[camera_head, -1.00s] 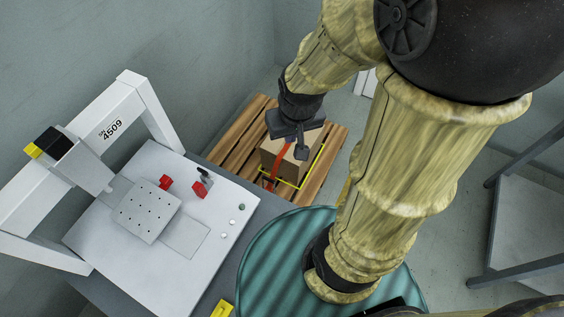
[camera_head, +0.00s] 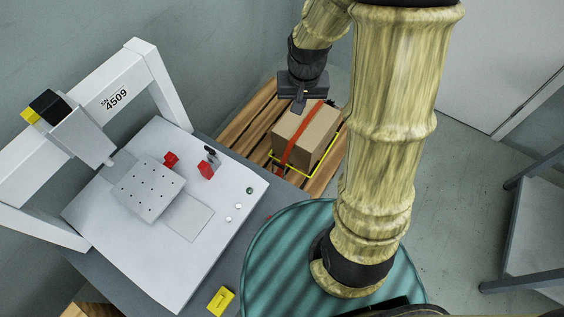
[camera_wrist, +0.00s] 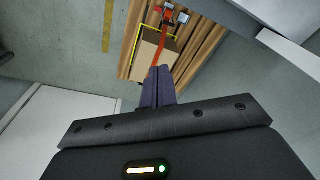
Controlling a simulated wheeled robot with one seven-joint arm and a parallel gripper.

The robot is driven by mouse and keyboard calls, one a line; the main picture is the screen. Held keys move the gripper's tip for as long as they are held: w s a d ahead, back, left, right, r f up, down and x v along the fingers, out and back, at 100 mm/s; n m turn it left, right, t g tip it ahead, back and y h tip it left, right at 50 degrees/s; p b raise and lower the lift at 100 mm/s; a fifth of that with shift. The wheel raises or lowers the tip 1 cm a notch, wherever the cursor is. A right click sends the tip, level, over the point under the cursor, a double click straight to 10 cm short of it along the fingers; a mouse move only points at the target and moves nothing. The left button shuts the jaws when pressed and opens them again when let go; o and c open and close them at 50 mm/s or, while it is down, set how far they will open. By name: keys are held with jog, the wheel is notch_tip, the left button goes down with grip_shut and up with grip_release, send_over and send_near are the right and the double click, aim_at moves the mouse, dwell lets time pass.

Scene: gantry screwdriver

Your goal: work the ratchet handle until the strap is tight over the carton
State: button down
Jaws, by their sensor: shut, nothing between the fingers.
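The brown carton (camera_head: 318,134) sits on the wooden pallet (camera_head: 237,135) in the head view. An orange-red strap (camera_head: 297,143) crosses its top and runs down the near side. I cannot tell how tight it is. The wrist view also shows the carton (camera_wrist: 147,58) and strap (camera_wrist: 163,48). A small red and grey fitting, apparently the ratchet (camera_wrist: 171,16), lies at the strap's end in the wrist view; its handle angle is unclear.
A yellow outline (camera_head: 299,172) surrounds the carton's base. A white gantry (camera_head: 152,90) on a grey bench stands left, with red clamps (camera_head: 206,169). Walls stand behind; open floor (camera_head: 440,190) lies right.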

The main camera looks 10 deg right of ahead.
jog(key=w+d+f+m+g+b, duration=0.1)
jog(key=w+f+b, duration=0.4)
jog(key=f, duration=0.7)
jog(key=w+d+f+m+g+b, duration=0.1)
jog(key=w+f+m+b, duration=0.2)
jog(key=f, duration=1)
jog(key=w+f+m+y+b, duration=0.1)
jog(key=w+f+m+b, duration=0.1)
jog(key=w+f+b, duration=0.6)
notch_tip(320, 180, down, 5)
jog(key=shift+w+d+f+m+g, duration=0.15)
jog(key=shift+w+d+m+g, duration=0.25)
jog(key=shift+b, duration=0.3)
jog(key=s+a+f+b, duration=0.2)
jog(key=f+b, duration=0.1)
jog(key=f, duration=0.2)
jog(key=s+a+f+b, duration=0.2)
jog(key=f+b, duration=0.1)
jog(key=f, duration=0.2)
jog(key=shift+d, duration=0.1)
